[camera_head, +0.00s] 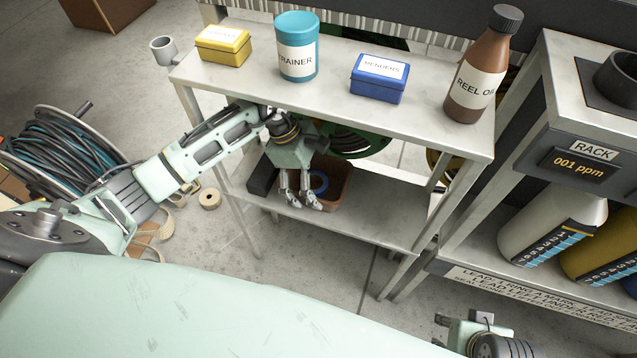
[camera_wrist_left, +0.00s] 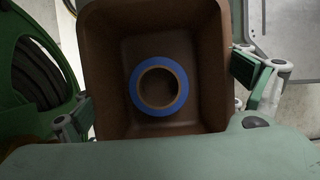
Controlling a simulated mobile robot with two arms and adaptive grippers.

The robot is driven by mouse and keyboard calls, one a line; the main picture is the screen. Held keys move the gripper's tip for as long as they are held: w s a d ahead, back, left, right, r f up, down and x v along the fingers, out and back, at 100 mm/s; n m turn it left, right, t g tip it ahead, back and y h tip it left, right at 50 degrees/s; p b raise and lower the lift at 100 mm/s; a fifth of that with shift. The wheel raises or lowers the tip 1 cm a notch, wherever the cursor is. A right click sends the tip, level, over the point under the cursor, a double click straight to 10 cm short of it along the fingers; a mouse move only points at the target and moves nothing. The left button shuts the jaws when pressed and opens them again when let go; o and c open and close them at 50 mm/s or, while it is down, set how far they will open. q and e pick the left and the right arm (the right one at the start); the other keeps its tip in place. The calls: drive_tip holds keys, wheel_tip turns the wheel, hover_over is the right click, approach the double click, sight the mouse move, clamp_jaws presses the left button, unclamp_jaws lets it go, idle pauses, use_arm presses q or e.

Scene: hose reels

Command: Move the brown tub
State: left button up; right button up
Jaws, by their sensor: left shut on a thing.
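The brown tub (camera_head: 341,184) is at the lower shelf of the grey stand in the head view, partly hidden by my left gripper. It fills the middle of the left wrist view (camera_wrist_left: 105,70), its open top facing the camera. A blue tape roll (camera_head: 319,182) lies inside it, seen as a ring in the wrist view (camera_wrist_left: 137,93). My left gripper (camera_head: 300,202) is shut on the tub, with finger parts at both sides of it. I cannot tell whether the tub touches the shelf. My right gripper (camera_head: 455,333) shows partly at the bottom edge; its opening is unclear.
A black box (camera_head: 263,176) sits left of the tub. The lower shelf (camera_head: 375,215) is bare to the right. The upper shelf (camera_head: 335,108) above carries a yellow box, a teal canister, a blue box and a brown bottle. A rack (camera_head: 590,150) stands right; a hose reel (camera_head: 65,150) left.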

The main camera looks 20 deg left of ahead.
use_arm(q)
drive_tip(key=shift+a, duration=0.35)
drive_tip(key=o, duration=0.9)
drive_tip(key=shift+o, duration=0.2)
